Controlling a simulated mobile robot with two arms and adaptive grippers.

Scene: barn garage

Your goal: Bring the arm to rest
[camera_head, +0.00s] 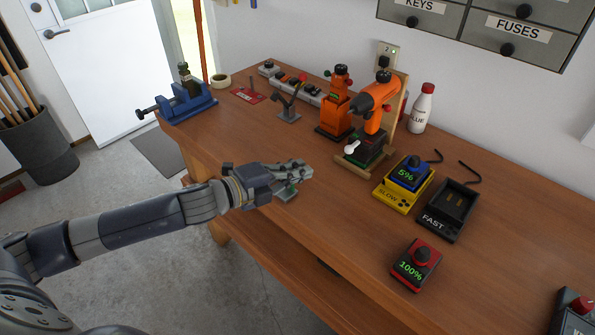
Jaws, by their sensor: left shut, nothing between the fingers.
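My left arm comes in from the left, and my left gripper (304,168) is over the front edge of the wooden workbench (480,245). The gripper is shut and empty, its fingers pointing right. A small green-tinged thing (286,191) shows just below it, mostly hidden by the gripper, so I cannot tell what it is. My right gripper is not in view.
A blue vise (188,102) stands at the bench's left end. An orange drill (372,105) stands at the back. A yellow charger (403,183) holds a blue battery; a black charger (450,208) is empty. A red battery (416,265) stands in front. The bench between is clear.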

